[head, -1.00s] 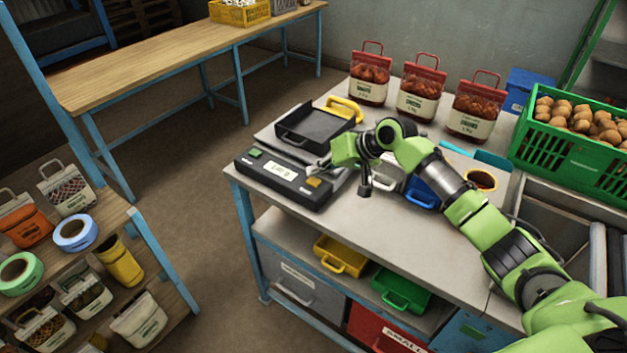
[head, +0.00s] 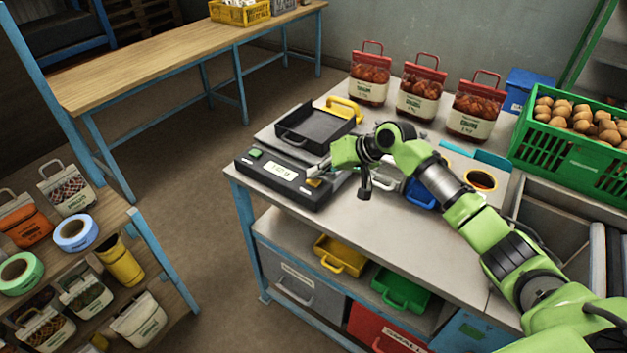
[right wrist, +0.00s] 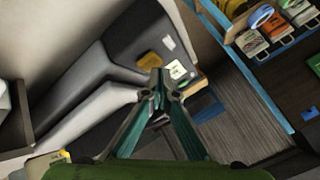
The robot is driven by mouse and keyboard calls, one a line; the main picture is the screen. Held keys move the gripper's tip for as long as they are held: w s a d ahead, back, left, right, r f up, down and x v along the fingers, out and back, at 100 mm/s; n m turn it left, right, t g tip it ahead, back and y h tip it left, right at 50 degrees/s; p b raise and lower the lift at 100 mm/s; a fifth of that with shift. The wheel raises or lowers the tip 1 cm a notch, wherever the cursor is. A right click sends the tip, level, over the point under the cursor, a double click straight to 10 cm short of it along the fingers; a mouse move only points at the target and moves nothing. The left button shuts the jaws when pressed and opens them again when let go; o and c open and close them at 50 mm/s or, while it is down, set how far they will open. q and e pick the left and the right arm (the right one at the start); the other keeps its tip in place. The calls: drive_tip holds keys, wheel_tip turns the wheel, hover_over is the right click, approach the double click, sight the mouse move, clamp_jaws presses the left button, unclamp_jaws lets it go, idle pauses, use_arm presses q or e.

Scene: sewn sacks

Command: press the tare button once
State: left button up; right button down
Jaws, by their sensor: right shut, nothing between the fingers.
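The scale is a black unit (head: 283,178) at the front left of the grey table, with a flat dark tray (head: 312,128) behind its panel. Its panel has a green button (head: 255,153), a lit display (head: 281,171) and an orange button (head: 314,183). No button label is legible. My right gripper (head: 318,172) is shut and empty, its tips just above and beside the orange button. I cannot tell whether they touch it. In the right wrist view the closed fingertips (right wrist: 158,78) show near the orange button (right wrist: 149,60). My left gripper is out of view.
Three red-topped bags (head: 420,97) stand behind the scale. A green crate of round brown produce (head: 576,136) is at the right. A yellow-handled item (head: 345,108) lies by the tray, and a blue one (head: 421,194) under my arm. Shelves (head: 136,222) stand at left across open floor.

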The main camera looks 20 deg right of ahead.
sight(316, 181)
drive_tip(key=shift+f, duration=0.55)
idle(0.5)
drive_tip(key=shift+r+p, duration=0.85)
drive_tip(key=shift+r, duration=0.1)
wheel_tip(316, 181, up, 5)
drive_tip(key=p, duration=0.5)
drive_tip(key=shift+f, duration=0.1)
idle(0.5)
